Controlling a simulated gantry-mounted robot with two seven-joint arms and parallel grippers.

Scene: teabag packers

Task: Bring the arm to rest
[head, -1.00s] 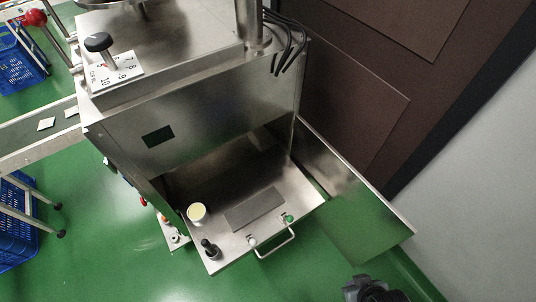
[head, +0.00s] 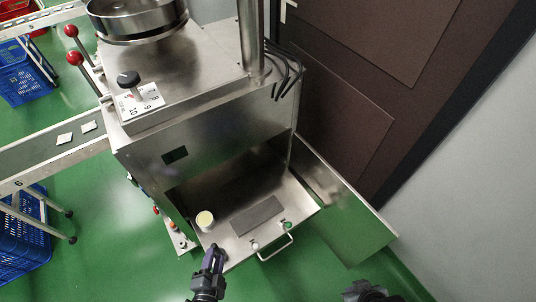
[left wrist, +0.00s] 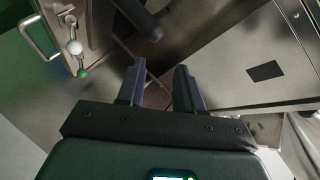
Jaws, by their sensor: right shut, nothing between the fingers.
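My left gripper (head: 212,260) is at the lower middle of the head view, in front of the near left corner of the machine's open tray (head: 232,258). In the left wrist view its two dark fingers (left wrist: 160,88) stand apart with nothing between them. A dark rounded piece (left wrist: 146,18) lies beyond the fingertips. My right gripper (head: 370,291) shows only in part at the bottom edge of the head view, to the right of the tray. It is shut and holds nothing that I can see.
A conveyor (head: 60,150) with white packets and blue crates (head: 22,235) are left. Green floor is clear in front.

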